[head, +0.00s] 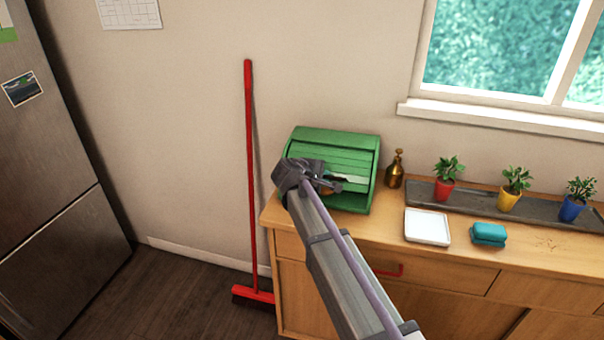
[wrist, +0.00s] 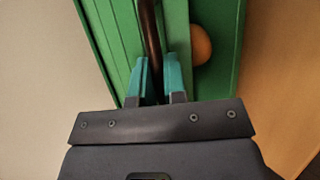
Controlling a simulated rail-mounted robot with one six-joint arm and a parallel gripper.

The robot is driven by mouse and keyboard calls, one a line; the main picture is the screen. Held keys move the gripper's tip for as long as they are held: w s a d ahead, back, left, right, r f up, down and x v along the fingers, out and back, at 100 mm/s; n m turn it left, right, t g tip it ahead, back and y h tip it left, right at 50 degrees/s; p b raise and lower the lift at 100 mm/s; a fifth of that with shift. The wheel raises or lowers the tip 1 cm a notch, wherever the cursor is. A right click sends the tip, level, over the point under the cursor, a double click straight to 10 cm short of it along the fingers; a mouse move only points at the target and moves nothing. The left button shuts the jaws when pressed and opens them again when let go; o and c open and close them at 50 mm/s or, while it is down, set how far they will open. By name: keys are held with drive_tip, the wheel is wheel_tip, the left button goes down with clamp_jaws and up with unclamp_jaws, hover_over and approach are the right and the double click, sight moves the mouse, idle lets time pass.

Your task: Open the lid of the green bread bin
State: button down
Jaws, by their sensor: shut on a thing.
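The green bread bin (head: 330,140) stands on the left end of the wooden counter, against the wall. Its slatted lid (wrist: 108,40) is partly raised, and a round orange-brown thing (wrist: 202,45) shows inside through the gap. My gripper (wrist: 160,75) is shut on the lid's dark handle (wrist: 150,25), with one teal finger on each side of the bar. In the head view my gripper (head: 333,186) is in front of the bin, and my wrist hides the bin's lower left front.
A brass bottle (head: 395,172) stands just right of the bin. A red broom (head: 249,150) leans against the wall at left.

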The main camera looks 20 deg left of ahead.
sight(335, 148)
drive_tip(key=w+r+g+p, duration=0.1)
drive_tip(key=r+p, duration=0.1)
drive_tip(key=w+r+g+p, duration=0.1)
drive_tip(key=w+r+p, duration=0.1)
drive_tip(key=p, duration=0.1)
drive_tip(key=shift+w+a+r+n+g, duration=0.2)
drive_tip(key=shift+n+g, duration=0.1)
drive_tip(key=shift+n, duration=0.1)
drive_tip(key=w+p, duration=0.1)
drive_tip(key=w+r+p, duration=0.1)
drive_tip(key=w, duration=0.1)
drive_tip(key=shift+w+r, duration=0.2)
drive_tip(key=shift+w+a+r, duration=0.1)
drive_tip(key=shift+w+r, duration=0.05)
drive_tip(key=shift+w, duration=0.4)
drive_tip(key=shift+w+a+r, duration=0.1)
drive_tip(key=shift+w+r, duration=0.05)
drive_tip(key=shift+w, duration=0.4)
drive_tip(key=c, duration=1.2)
unclamp_jaws()
drive_tip(key=shift+p, duration=0.3)
